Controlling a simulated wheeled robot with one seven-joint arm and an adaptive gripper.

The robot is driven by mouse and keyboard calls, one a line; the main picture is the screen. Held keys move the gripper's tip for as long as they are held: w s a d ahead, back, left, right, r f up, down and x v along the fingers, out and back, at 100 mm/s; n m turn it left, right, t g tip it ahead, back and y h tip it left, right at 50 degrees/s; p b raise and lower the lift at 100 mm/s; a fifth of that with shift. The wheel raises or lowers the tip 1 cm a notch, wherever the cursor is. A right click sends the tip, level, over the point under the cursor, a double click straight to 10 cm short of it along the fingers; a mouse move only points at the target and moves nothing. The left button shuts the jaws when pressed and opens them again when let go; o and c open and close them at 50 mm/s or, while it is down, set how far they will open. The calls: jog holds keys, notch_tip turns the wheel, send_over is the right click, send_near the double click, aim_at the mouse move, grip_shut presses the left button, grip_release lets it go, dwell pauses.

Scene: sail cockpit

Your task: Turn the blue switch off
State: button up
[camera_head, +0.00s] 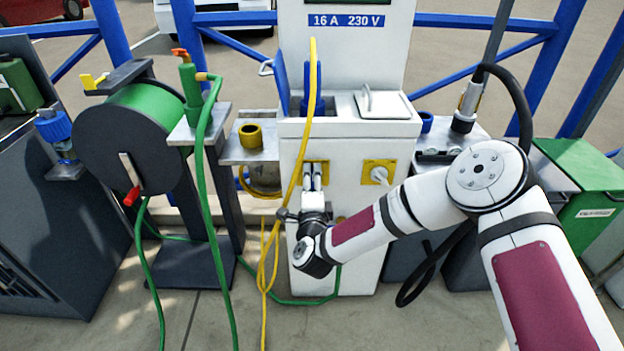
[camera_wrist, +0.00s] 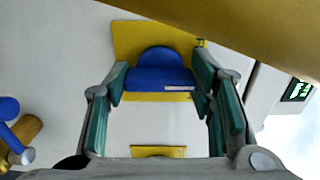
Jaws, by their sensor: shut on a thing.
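The blue switch (camera_wrist: 157,77) has a rounded back and a flat bar, and sits on a yellow plate (camera_wrist: 125,38) on a white panel. My gripper (camera_wrist: 160,86) has its two green-padded fingers on either side of the blue bar and is shut on it. In the head view my gripper (camera_head: 313,178) reaches the left yellow plate (camera_head: 325,166) on the front of the white pedestal (camera_head: 347,131). The switch itself is hidden there behind my fingers.
A second yellow plate with a white switch (camera_head: 380,174) is to the right. A yellow hose (camera_head: 299,176) hangs just left of my gripper and crosses the wrist view's upper right (camera_wrist: 240,25). A green hose reel (camera_head: 130,135) stands at left, a green-lidded bin (camera_head: 590,165) at right.

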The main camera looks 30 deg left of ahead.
jog(key=n, duration=0.4)
jog(key=shift+n, duration=0.3)
jog(key=shift+f+n, duration=0.1)
jog(key=shift+n, duration=1.9)
jog(key=o, duration=1.2)
jog(key=shift+c, duration=0.2)
jog(key=v, duration=1.2)
